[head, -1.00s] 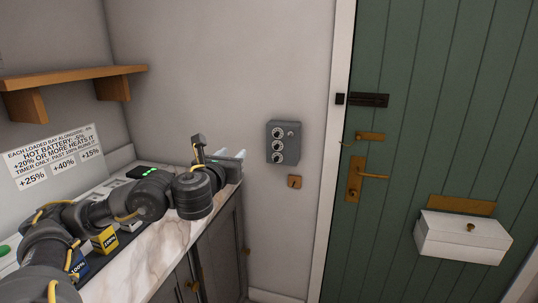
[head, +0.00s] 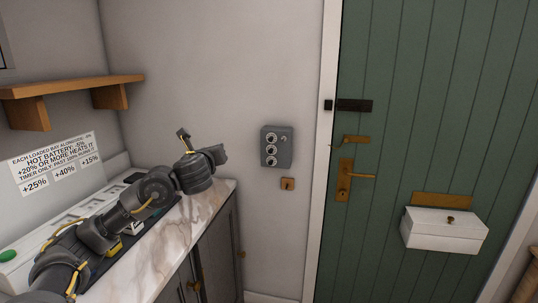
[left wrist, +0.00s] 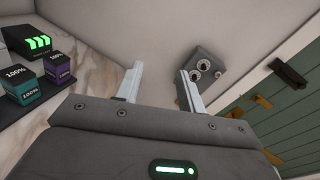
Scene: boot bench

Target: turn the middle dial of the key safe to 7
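The key safe (head: 277,147) is a grey box on the wall left of the door, with three dials in a column and a small knob at its upper right. Its middle dial (head: 271,150) is too small for me to read. The safe also shows in the left wrist view (left wrist: 207,69), beyond the fingertips. My left gripper (left wrist: 161,80) is open and empty, its two pale fingers spread, short of the safe and apart from it. In the head view the left arm reaches over the counter and hides the fingers. My right gripper is not in view.
A wooden shelf (head: 75,87) hangs at upper left. The green door (head: 420,120) has brass handles and a white box (head: 443,230).

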